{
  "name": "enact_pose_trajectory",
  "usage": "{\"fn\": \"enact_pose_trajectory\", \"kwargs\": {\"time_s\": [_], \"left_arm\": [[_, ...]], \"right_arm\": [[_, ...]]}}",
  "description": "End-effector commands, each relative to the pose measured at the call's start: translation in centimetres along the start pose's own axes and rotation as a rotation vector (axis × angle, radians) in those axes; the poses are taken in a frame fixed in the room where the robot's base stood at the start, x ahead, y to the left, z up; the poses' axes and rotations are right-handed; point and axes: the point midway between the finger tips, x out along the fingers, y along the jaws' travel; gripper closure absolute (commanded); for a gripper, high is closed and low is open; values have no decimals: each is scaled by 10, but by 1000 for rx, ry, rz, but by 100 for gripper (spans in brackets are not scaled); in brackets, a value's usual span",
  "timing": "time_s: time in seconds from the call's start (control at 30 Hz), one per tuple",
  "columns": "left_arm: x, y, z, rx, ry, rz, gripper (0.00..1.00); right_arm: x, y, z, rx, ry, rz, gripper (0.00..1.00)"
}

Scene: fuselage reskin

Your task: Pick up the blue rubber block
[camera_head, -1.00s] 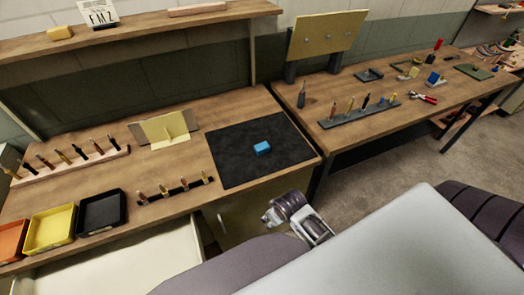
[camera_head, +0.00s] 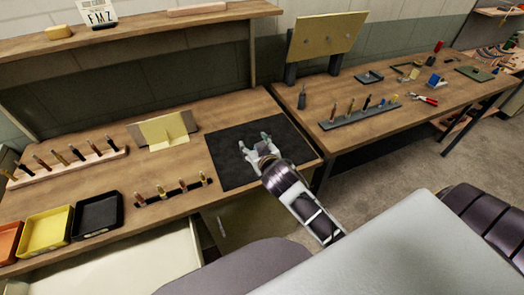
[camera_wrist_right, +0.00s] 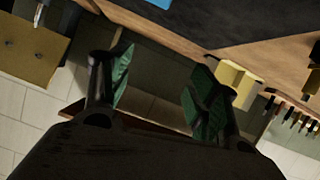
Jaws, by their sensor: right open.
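The blue rubber block (camera_wrist_right: 158,3) shows only as a blue sliver at the top edge of the right wrist view. In the head view it is hidden by my right gripper (camera_head: 254,141). That gripper is over the black mat (camera_head: 226,165), with its fingers spread. In the right wrist view my right gripper (camera_wrist_right: 157,90) has two green-padded fingers wide apart with nothing between them. The block lies beyond the fingers, not between them. My left gripper is in neither view.
Yellow tray (camera_head: 48,231) and black tray (camera_head: 97,214) stand at the front left. Tool racks (camera_head: 68,164) and a yellow panel stand (camera_head: 164,131) are left of the mat. A second bench (camera_head: 400,119) with tools stands to the right, and a shelf (camera_head: 140,26) is behind.

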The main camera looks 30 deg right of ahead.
Motion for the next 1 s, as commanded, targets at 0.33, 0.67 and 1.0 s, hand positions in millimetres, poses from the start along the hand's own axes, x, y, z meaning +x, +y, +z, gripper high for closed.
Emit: {"fn": "enact_pose_trajectory", "kwargs": {"time_s": [0.33, 0.67, 1.0], "left_arm": [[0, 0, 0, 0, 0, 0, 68], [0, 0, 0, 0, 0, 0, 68], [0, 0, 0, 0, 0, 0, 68]], "right_arm": [[9, -24, -108, -23, 409, -65, 39], [-9, -67, -184, -103, 733, -229, 39], [-38, -125, -223, -255, 968, -481, 39]]}}
